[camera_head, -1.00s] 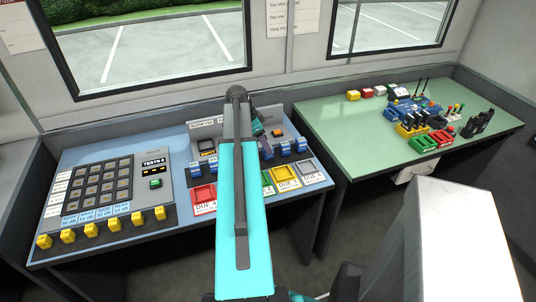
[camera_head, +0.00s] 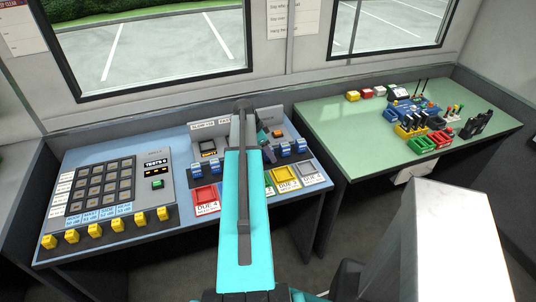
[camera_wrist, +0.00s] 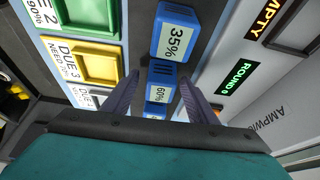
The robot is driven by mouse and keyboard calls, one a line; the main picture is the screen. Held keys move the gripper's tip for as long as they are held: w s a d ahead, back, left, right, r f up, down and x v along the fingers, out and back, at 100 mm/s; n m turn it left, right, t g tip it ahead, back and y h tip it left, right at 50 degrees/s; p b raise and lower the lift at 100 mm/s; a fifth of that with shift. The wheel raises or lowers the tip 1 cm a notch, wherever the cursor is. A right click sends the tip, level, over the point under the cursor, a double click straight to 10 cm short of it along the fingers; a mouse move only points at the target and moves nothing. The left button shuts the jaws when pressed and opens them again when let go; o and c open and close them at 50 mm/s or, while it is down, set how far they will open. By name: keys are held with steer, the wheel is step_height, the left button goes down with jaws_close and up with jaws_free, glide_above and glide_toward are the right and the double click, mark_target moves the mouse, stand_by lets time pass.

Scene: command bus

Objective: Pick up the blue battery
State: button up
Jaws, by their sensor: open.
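Blue batteries stand in a row in the wrist view. The closest to the top is labelled 35% (camera_wrist: 174,32), and one labelled 60% (camera_wrist: 160,86) sits below it. Part of another blue battery shows lower down, between my fingers. My gripper (camera_wrist: 160,88) is open, with its two dark fingers on either side of the row near the 60% battery. I cannot tell whether they touch it. In the head view, blue batteries (camera_head: 285,149) stand on the blue console to the right of my arm, and others (camera_head: 197,173) to the left. My arm hides the middle ones and my gripper's fingers.
Coloured trays line the console front, including a red one (camera_head: 206,195) and a yellow one (camera_head: 285,174). A keypad panel (camera_head: 103,185) with yellow blocks is at left. A green table (camera_head: 350,135) at right holds several small coloured items. The window wall rises behind.

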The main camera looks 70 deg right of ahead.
steer(key=shift+f, duration=0.1)
stand_by(0.5)
steer(key=c, duration=1.2)
steer(key=shift+c, duration=0.2)
steer(key=shift+r, duration=0.2)
